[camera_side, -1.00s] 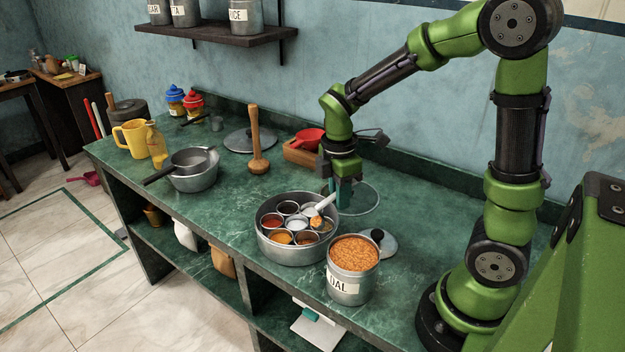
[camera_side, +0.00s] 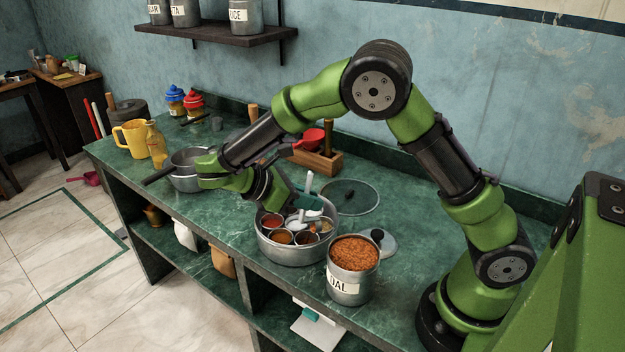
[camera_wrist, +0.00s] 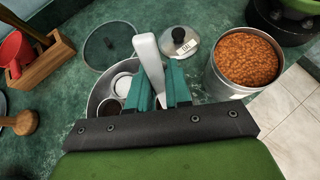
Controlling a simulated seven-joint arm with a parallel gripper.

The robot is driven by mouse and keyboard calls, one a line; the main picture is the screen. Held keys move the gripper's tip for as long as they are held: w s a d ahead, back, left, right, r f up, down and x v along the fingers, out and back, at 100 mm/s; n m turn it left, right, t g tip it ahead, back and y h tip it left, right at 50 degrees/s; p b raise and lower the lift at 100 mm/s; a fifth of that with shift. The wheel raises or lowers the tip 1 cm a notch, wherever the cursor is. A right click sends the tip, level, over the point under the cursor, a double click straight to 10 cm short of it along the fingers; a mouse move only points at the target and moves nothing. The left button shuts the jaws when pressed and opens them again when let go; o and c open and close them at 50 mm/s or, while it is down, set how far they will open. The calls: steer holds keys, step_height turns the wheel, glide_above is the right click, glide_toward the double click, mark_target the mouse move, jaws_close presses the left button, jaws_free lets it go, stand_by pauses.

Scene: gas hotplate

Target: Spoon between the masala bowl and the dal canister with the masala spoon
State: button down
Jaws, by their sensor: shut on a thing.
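The round steel masala bowl (camera_side: 290,256) holds several small cups of spices and stands in the middle of the counter; part of it shows in the wrist view (camera_wrist: 95,102). My gripper (camera_side: 304,202) leans over the bowl's back side, its teal fingers shut on the white handle of the masala spoon (camera_side: 309,183). The handle rises between the fingers in the wrist view (camera_wrist: 148,58); the spoon's scooping end cannot be made out. The steel dal canister (camera_side: 350,288), open and full of orange dal, stands just right of the bowl, and also shows in the wrist view (camera_wrist: 219,86).
A knobbed lid (camera_side: 382,243) lies behind the canister, and a glass lid (camera_side: 352,197) lies behind the bowl. A wooden box (camera_side: 318,160) with a red scoop (camera_side: 311,138) stands farther back. A steel pan (camera_side: 186,183) sits left. The counter's front edge is close.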

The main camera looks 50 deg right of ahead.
steer(key=shift+w+a+f+g+h, duration=0.5)
steer(key=shift+a+h, duration=0.25)
steer(key=shift+h, duration=0.3)
steer(key=shift+w+a+f+g+h, duration=0.3)
steer(key=shift+a+g+h, duration=0.4)
steer(key=shift+h, duration=0.3)
steer(key=shift+w+a+f+g+h, duration=0.35)
steer(key=shift+w+a+g+h, duration=0.15)
steer(key=shift+a+h, duration=0.45)
steer(key=shift+d, duration=0.1)
steer(key=shift+d, duration=0.1)
